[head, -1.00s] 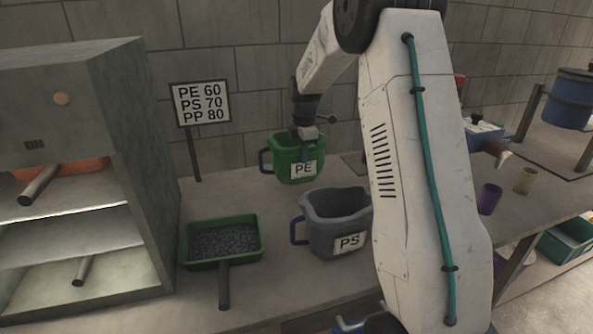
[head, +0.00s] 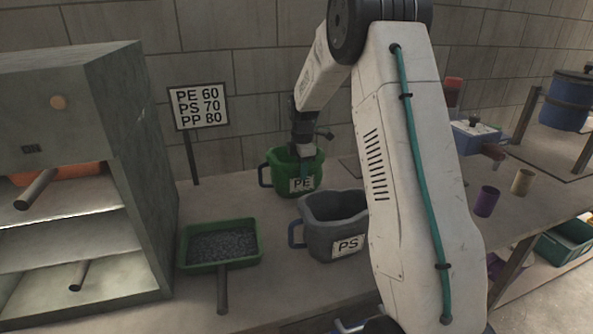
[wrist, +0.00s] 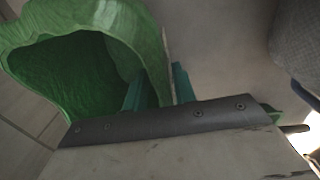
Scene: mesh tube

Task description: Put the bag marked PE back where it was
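The green bag marked PE (head: 279,180) stands upright on the bench below the sign, behind the grey bag marked PS (head: 330,230). My gripper (head: 305,168) points down at the PE bag's rim, on its label side. In the wrist view, the green bag (wrist: 75,80) shows its open mouth at the left. One finger of my gripper (wrist: 159,88) is inside the bag and the other outside, with the wall between them. A gap shows between the inner finger and the wall, so the fingers look open. The bag's underside is hidden.
A green tray of dark pellets (head: 222,244) lies in front of the bags, beside a grey oven (head: 120,150) with shelves. A sign (head: 199,106) lists PE 60, PS 70, PP 80. Purple (head: 487,201) and tan (head: 522,182) cups stand to the right.

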